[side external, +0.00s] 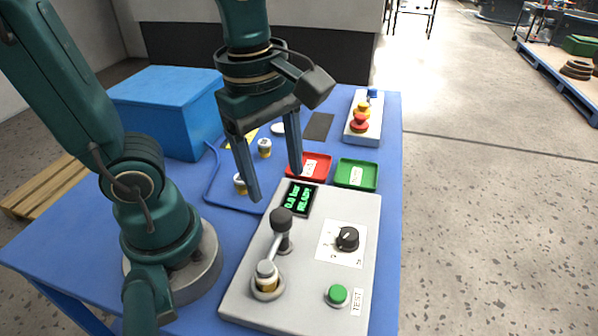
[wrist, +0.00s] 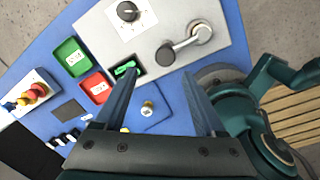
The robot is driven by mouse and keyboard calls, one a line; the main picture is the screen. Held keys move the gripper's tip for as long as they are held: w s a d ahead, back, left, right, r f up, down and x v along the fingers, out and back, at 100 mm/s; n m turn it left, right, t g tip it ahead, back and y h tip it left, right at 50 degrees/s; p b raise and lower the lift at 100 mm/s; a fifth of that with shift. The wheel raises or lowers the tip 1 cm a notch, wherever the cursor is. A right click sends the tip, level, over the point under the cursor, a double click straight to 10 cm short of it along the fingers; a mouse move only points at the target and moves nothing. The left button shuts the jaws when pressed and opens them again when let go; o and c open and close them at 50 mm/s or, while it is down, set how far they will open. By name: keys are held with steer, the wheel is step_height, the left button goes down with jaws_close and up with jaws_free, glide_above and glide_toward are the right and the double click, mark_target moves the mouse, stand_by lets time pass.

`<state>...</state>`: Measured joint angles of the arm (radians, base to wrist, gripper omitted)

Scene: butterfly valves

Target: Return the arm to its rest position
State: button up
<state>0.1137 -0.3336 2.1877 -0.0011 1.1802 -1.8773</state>
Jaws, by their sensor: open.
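My gripper (side external: 276,182) is open and empty, held in the air above the table near the back edge of the grey test panel. In the wrist view my gripper (wrist: 160,82) shows two spread fingers with nothing between their tips. A brass-and-white valve piece (side external: 267,276) sits at the lever's near end.
A blue box (side external: 172,108) stands at the back left. A red tray (side external: 316,168) and a green tray (side external: 357,174) lie behind the panel. Small valve pieces (side external: 264,148) stand in a blue-rimmed area. A control box (side external: 363,118) with red and yellow buttons is at the back right.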

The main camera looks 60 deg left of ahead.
steer(key=m+t, duration=0.1)
steer(key=m, duration=0.5)
steer(key=a+m+t, duration=0.1)
steer(key=m+t, duration=0.1)
steer(key=m, duration=0.5)
steer(key=a+m+t, duration=0.1)
steer(key=m, duration=0.6)
steer(key=shift+r, duration=0.2)
steer(key=shift+c, duration=0.3)
